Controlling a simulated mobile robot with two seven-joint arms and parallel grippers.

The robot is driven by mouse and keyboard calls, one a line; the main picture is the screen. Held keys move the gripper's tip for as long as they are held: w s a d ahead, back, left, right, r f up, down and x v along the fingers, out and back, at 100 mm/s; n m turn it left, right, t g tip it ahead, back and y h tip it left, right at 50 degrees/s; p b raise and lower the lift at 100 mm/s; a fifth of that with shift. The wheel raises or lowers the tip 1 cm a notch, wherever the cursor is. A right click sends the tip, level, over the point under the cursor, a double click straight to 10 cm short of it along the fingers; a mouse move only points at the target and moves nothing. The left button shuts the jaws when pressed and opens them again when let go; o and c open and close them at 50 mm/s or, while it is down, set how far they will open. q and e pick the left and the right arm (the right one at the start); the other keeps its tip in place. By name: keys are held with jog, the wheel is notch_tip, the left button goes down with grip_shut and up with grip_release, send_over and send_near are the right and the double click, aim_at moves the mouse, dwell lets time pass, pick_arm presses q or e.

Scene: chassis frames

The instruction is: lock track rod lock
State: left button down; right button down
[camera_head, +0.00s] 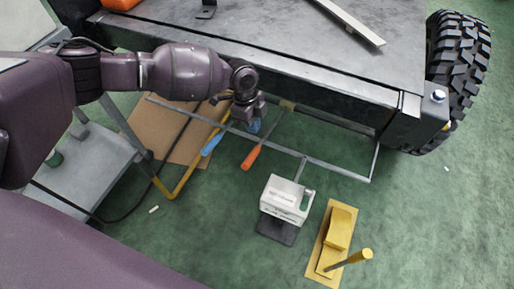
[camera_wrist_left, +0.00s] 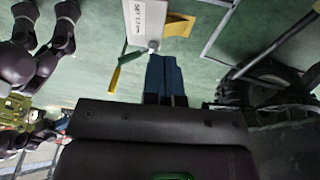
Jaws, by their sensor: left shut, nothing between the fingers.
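My left gripper (camera_head: 247,118) is shut and empty, just below the front edge of the chassis (camera_head: 300,75). Its blue fingers also show pressed together in the left wrist view (camera_wrist_left: 164,62). A lever with an orange handle (camera_head: 251,157) lies just below the gripper, and a blue handle (camera_head: 211,144) lies to its left. Thin grey rods (camera_head: 335,173) form a frame below the chassis edge. I cannot tell which part is the track rod lock. The arm partly hides the chassis edge and the rods near the gripper. My right gripper does not show.
A white box (camera_head: 287,199) on a dark base and a yellow block tool (camera_head: 339,230) stand on the green floor at lower centre. A black tyre (camera_head: 459,70) is at the right. A grey cart (camera_head: 90,170) and a brown board (camera_head: 165,125) are at the left.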

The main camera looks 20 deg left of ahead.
pick_arm(q)
jog(key=shift+w+a+r, duration=0.25)
jog(key=shift+w+a, duration=0.05)
jog(key=shift+w, duration=0.2)
jog(key=shift+w+a+r, duration=0.25)
jog(key=shift+w, duration=0.2)
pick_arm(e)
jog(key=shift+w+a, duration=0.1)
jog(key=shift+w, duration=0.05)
pick_arm(q)
jog(key=shift+f, duration=0.1)
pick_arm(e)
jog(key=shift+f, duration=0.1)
pick_arm(q)
jog(key=b, duration=0.2)
send_near(254, 157)
jog(key=x, duration=0.1)
jog(key=b+x, duration=0.1)
jog(key=x, duration=0.1)
jog(key=b+x, duration=0.1)
jog(key=x, duration=0.1)
jog(key=shift+w+d+f, duration=0.2)
jog(key=shift+d, duration=0.15)
jog(key=shift+s+a+f, duration=0.1)
jog(key=shift+s+f, duration=0.05)
jog(key=shift+f, duration=0.4)
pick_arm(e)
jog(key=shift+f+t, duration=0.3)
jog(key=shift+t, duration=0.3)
